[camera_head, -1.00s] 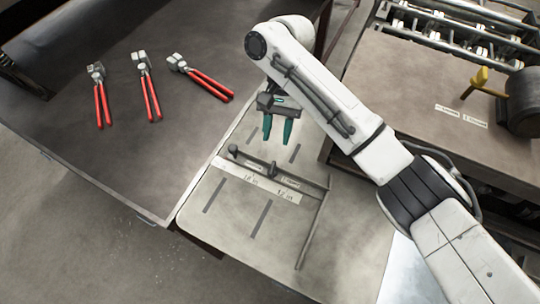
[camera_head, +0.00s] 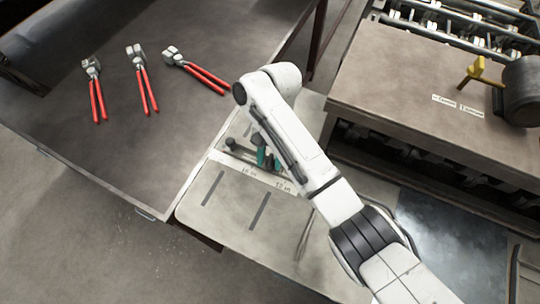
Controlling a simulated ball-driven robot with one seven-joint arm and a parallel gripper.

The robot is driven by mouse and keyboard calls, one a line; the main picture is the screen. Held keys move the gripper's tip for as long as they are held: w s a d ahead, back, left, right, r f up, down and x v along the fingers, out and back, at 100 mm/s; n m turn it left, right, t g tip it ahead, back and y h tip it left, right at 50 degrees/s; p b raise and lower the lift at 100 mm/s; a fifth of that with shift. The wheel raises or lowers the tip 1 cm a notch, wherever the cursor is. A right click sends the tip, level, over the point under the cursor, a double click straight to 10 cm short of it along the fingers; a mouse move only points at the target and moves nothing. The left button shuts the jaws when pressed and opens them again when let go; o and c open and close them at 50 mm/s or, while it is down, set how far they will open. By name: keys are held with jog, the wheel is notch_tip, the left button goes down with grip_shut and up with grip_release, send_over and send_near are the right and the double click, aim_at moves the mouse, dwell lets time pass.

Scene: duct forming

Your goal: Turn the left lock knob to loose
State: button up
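The left lock knob (camera_head: 230,144) is a small dark knob at the left end of a fence bar (camera_head: 222,158) on the pale worktable. Its pointing direction is too small to tell. The bar carries an "18 IN" and a "12 IN" label. My gripper (camera_head: 264,158), with teal fingers, is low over the bar, to the right of the left knob and apart from it in the picture. It is close to where the right knob stands, and that knob is mostly hidden. My arm covers most of the gripper, so its opening does not show clearly.
Several red-handled hand tools (camera_head: 143,78) lie on the dark bench (camera_head: 120,150) at left. A brown machine table (camera_head: 390,80) with a yellow lever (camera_head: 478,70) stands at right. The pale table's front part (camera_head: 235,215), with dark slots, is clear.

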grip_shut()
dwell(0.3)
jog(key=shift+n, duration=0.3)
jog(key=shift+n+t+h, duration=0.15)
jog(key=shift+n+h, duration=0.4)
jog(key=shift+n, duration=0.8)
jog(key=shift+n+t+h, duration=0.15)
jog(key=shift+n+h, duration=0.4)
jog(key=shift+n, duration=0.8)
grip_release()
